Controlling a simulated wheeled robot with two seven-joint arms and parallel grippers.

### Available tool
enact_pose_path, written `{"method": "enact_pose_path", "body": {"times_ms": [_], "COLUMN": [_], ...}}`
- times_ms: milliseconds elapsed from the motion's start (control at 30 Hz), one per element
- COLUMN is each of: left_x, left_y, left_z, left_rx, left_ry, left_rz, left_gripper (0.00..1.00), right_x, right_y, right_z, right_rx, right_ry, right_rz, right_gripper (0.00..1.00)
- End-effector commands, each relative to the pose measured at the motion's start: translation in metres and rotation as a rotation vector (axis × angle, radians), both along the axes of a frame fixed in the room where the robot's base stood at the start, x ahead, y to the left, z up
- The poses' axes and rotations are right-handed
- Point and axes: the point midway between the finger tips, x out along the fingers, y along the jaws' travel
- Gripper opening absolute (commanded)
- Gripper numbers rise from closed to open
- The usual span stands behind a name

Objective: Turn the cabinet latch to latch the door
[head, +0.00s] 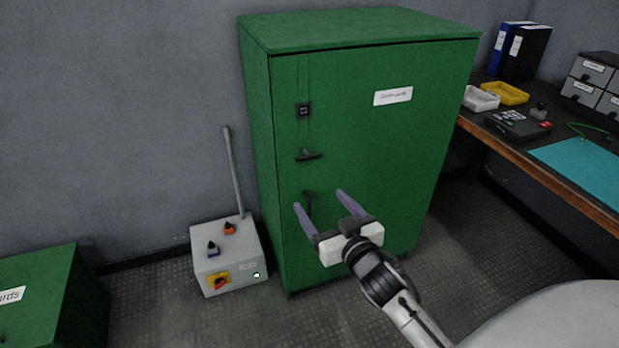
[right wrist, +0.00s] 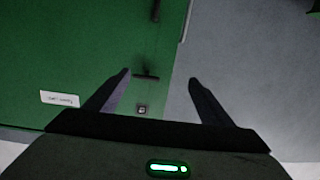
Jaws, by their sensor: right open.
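The tall green cabinet (head: 360,130) stands against the wall with its door looking closed. A dark latch (head: 308,155) with a crosswise bar sits near the door's left edge; its bar lies about horizontal. It also shows in the right wrist view, as a dark bar (right wrist: 146,76) between the fingertips in the picture. Below it is a dark upright handle (head: 308,204), partly behind my gripper. My right gripper (head: 318,199) is open and empty in front of the lower door; its distance from the door is hard to tell. My left gripper is out of view.
A grey control box (head: 228,262) with knobs and an upright rod stands left of the cabinet. A workbench (head: 540,165) with trays and binders is at the right. A low green box (head: 45,300) is at lower left. Floor is free before the cabinet.

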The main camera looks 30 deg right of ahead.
Motion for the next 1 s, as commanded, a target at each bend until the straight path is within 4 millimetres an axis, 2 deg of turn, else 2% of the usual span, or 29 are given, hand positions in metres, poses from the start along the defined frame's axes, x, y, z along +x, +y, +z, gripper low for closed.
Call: {"method": "enact_pose_path", "body": {"times_ms": [33, 100, 233, 500, 700, 1000], "left_x": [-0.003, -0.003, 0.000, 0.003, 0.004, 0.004], "left_y": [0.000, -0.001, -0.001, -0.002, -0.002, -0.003], "left_z": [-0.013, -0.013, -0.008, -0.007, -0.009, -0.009], "left_rx": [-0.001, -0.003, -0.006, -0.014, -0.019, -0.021], "left_ry": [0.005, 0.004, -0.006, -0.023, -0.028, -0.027], "left_rz": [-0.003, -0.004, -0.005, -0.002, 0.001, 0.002], "left_gripper": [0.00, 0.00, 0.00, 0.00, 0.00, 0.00], "right_x": [0.011, 0.020, 0.034, 0.082, 0.110, 0.121], "right_y": [-0.013, -0.024, -0.031, -0.042, -0.049, -0.051], "right_z": [0.008, 0.023, 0.033, 0.032, 0.032, 0.032], "right_rx": [-0.002, -0.002, -0.001, 0.000, 0.000, 0.000], "right_ry": [-0.056, -0.101, -0.125, -0.122, -0.120, -0.118], "right_rz": [-0.021, -0.038, -0.045, -0.044, -0.044, -0.043], "right_gripper": [0.75, 0.75, 0.75, 0.75, 0.75, 0.75]}}
